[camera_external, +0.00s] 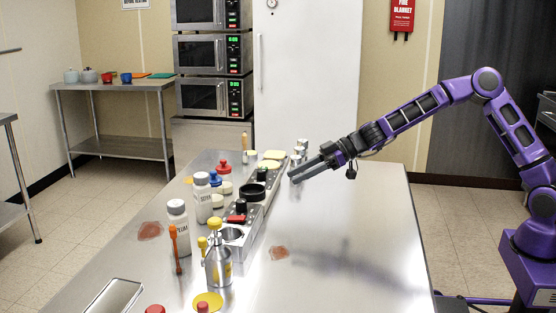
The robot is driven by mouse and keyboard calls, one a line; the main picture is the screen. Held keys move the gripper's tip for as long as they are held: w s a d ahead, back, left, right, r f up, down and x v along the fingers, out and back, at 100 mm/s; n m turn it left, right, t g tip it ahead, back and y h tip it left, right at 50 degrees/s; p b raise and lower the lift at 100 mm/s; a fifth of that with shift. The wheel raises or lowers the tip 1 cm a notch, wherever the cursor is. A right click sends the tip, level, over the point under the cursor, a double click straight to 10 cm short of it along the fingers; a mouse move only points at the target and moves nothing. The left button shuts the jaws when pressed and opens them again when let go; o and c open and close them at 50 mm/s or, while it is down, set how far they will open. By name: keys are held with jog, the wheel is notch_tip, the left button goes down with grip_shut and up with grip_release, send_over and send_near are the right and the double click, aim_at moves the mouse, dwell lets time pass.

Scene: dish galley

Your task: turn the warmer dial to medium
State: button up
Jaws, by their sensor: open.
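A long, narrow metal unit (268,207) runs along the middle of the steel table and looks like the warmer. It carries small dark and coloured parts, among them a black knob-like part (241,206) and a black round ring (252,191). I cannot tell which part is the dial, nor its setting. My gripper (293,179) is open and empty, above the table near the right side of the unit's far half. It reaches in from the right with its fingers pointing left. The gap between the fingers is hard to see at this angle.
White-capped bottles (178,227), a yellow-topped pump bottle (218,262) and red- and blue-topped bottles (215,180) crowd the unit's left side. Small metal containers (299,148) stand near its far end. The table's right side (370,215) is clear. Stacked microwaves (212,55) stand behind.

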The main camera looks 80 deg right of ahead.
aim_at(244, 200)
jog(key=x, duration=1.7)
jog(key=shift+w+r, duration=0.15)
jog(key=shift+w, duration=0.05)
grip_shut()
